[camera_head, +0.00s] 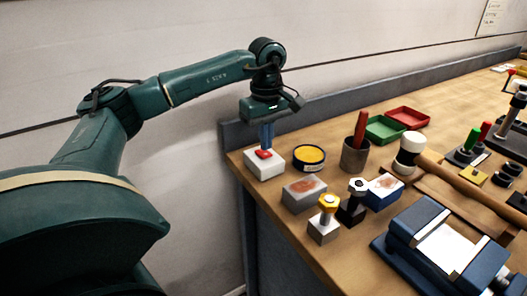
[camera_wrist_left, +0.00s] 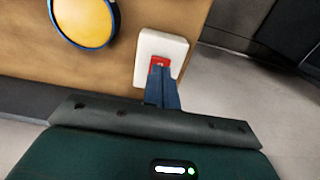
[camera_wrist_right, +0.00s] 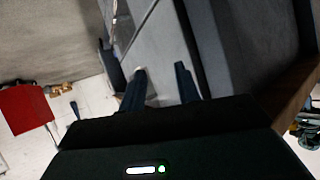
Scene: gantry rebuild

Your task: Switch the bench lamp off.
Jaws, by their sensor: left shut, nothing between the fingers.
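A white switch box (camera_head: 265,164) with a red rocker (camera_head: 263,154) on top stands at the near left corner of the bench. In the left wrist view the white box (camera_wrist_left: 178,48) and the red rocker (camera_wrist_left: 160,61) also show. My left gripper (camera_head: 265,148) points down with its fingers together and empty, its tips at the rocker. I cannot tell whether they touch or press it; the fingers hide part of it. I see no lamp that I can make out. My right gripper (camera_wrist_right: 160,69) is open and empty, away from the switch.
A round yellow tin (camera_head: 309,156) stands right beside the box, with a grey block (camera_head: 304,193) in front. A dark cup (camera_head: 355,156), red and green trays, a mallet (camera_head: 410,150) and a blue vise (camera_head: 400,243) fill the bench further right. A low ledge runs along the wall.

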